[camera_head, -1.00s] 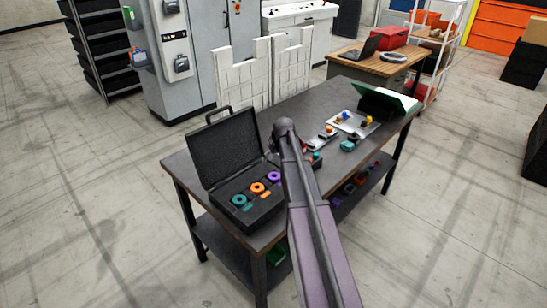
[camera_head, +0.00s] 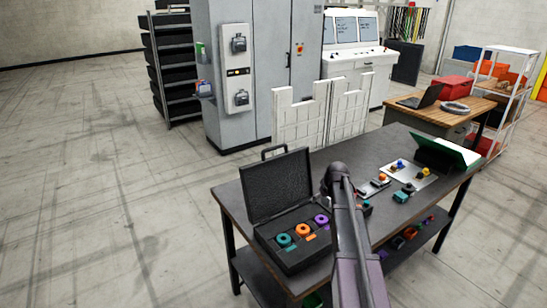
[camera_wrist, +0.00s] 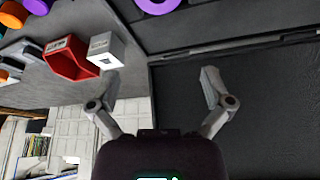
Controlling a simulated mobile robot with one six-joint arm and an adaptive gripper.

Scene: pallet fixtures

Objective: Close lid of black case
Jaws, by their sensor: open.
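The black case stands open on the dark table. Its lid (camera_head: 279,184) is raised and leans back, with a handle on its top edge. Its base (camera_head: 268,235) holds a teal, an orange and a purple ring in foam. In the wrist view my gripper (camera_wrist: 158,82) is open and empty. The lid's dark textured inside (camera_wrist: 270,105) fills the right of that view, behind and beside the right finger. The hinge edge runs across above it. I cannot tell whether a finger touches the lid. In the head view my arm hides my gripper.
A red holder (camera_wrist: 72,62) and a grey square block (camera_wrist: 105,50) lie near the left finger. On the table (camera_head: 330,157) are metal plates with colored parts (camera_head: 410,176) and a green-lidded box (camera_head: 447,151). White panels (camera_head: 320,112) stand behind the table.

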